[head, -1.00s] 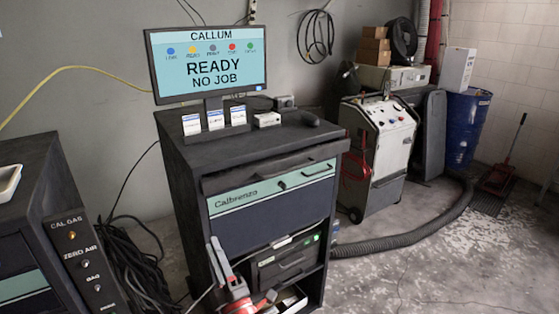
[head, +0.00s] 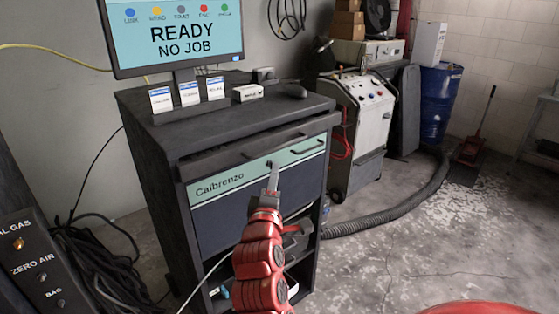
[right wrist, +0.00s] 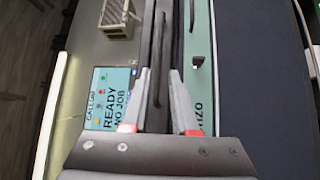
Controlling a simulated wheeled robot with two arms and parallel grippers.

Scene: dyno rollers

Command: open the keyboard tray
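The keyboard tray (head: 225,158) is a thin dark front under the top of the dark cabinet, above the teal strip marked Calbrenzo. It looks pushed in. Its long dark bar handle (right wrist: 158,60) shows in the right wrist view. My right gripper (head: 273,168) is in front of the cabinet, its tips overlapping the teal strip just below the tray. In the right wrist view my right gripper (right wrist: 161,73) is open, fingers on either side of the handle's near end in the picture. I cannot tell whether they touch it. My left gripper is out of view.
The monitor (head: 180,36), small boxes (head: 188,94) and a mouse (head: 290,91) are on the cabinet top. The teal drawer (head: 230,183) has its own handle (head: 307,147). A white machine (head: 362,125) and a hose (head: 400,208) are at right.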

